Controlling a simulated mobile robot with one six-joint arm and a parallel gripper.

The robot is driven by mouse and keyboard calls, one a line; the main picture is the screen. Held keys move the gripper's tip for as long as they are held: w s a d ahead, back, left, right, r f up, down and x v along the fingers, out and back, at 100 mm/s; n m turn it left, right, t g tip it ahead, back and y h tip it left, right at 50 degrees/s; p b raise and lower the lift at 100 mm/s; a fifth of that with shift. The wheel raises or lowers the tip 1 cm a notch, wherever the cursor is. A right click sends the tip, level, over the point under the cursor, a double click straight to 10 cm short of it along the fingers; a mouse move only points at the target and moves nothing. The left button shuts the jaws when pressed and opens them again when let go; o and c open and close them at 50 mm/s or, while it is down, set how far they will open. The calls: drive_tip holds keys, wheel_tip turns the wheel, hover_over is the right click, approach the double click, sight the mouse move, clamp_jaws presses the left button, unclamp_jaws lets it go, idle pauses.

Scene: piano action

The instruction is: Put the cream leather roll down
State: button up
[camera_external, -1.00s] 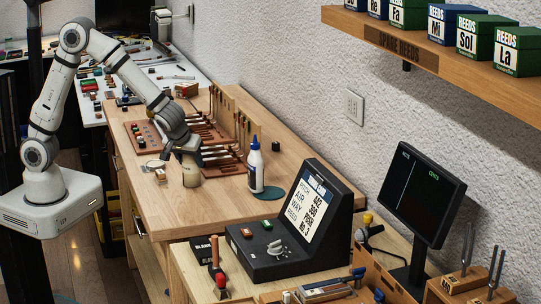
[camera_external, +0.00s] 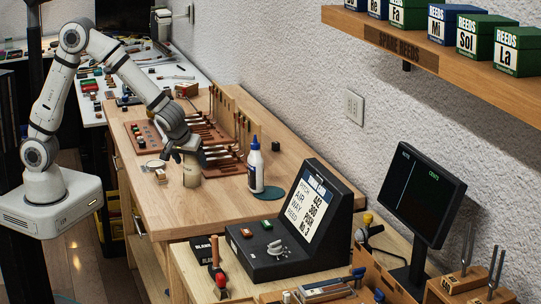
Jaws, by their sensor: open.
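The cream leather roll (camera_external: 192,176) stands upright on the wooden bench (camera_external: 200,216), left of a white glue bottle. My gripper (camera_external: 183,156) is open at the top of the roll, with its fingers close around or beside the upper end. Whether the fingers still touch the roll cannot be told at this size.
The glue bottle (camera_external: 255,168) with a blue cap stands close to the right, by a teal round mat (camera_external: 267,194). Behind is a rack of tools (camera_external: 215,138). A black tester box (camera_external: 290,232) stands at the front. The bench front left is clear.

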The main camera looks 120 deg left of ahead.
drive_tip(key=s+b+v, duration=0.1)
drive_tip(key=v, duration=1.1)
drive_tip(key=s+d+m+t+h, duration=0.3)
drive_tip(key=s+d+m+h, duration=0.3)
drive_tip(key=s+d+m, duration=1)
drive_tip(key=d+m, duration=0.3)
drive_tip(key=d, duration=0.1)
drive_tip(key=shift+s+f+h, duration=0.25)
drive_tip(key=shift+f+h, duration=0.05)
drive_tip(key=shift+f, duration=0.1)
